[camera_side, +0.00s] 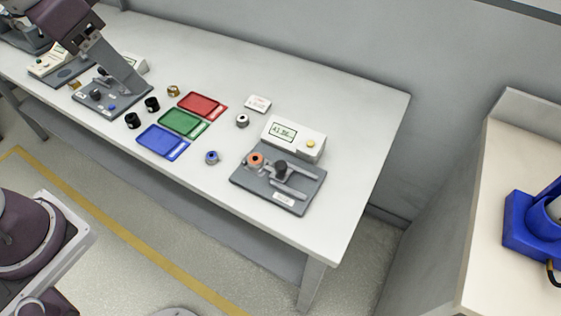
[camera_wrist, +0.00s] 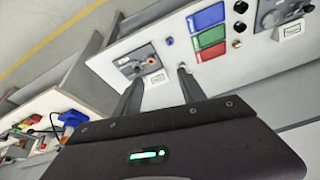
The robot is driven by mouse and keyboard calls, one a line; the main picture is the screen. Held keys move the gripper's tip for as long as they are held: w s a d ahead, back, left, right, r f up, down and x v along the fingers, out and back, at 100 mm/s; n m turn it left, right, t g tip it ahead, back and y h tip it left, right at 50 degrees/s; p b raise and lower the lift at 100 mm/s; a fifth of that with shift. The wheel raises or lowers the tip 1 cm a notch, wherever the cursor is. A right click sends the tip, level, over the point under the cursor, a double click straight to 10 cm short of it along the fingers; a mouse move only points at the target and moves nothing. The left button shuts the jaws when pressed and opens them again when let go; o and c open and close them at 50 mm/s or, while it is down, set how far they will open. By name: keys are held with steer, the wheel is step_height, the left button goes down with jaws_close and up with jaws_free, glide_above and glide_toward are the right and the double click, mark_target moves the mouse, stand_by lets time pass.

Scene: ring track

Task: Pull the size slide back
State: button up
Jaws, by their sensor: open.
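The right-hand measuring station has a grey plate (camera_side: 247,185) with an orange ring (camera_side: 255,160), a slide with a dark knob (camera_side: 281,171) and a white readout box (camera_side: 309,144). The plate also shows in the wrist view (camera_wrist: 122,66), with the orange ring (camera_wrist: 152,62) on it. A second station (camera_side: 125,103) with a knob and small blue part sits at the left. I cannot tell which slide is the size slide. My gripper (camera_wrist: 157,78) is open and empty, its fingers apart; in the side view it appears over the left station, touching nothing that I can make out.
Red (camera_side: 202,105), green (camera_side: 184,123) and blue (camera_side: 163,142) trays lie mid-table. A white card (camera_side: 259,104) lies behind. The table's right end is clear.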

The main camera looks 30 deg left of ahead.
steer(key=w+d+f+m+g, duration=0.1)
steer(key=w+d+f, duration=0.2)
steer(key=w, duration=0.2)
steer(key=w+d+f+m+g, duration=0.1)
steer(key=w+d+f+m, duration=0.15)
steer(key=w, duration=0.35)
steer(key=m+g, duration=0.2)
steer(key=m, duration=0.1)
glide_toward(282, 164)
steer(key=shift+a+f, duration=0.1)
steer(key=shift+f, duration=0.1)
steer(key=f, duration=0.8)
steer(key=shift+d+f, duration=0.1)
steer(key=shift+d, duration=0.1)
jaws_close()
steer(key=shift+w, duration=0.1)
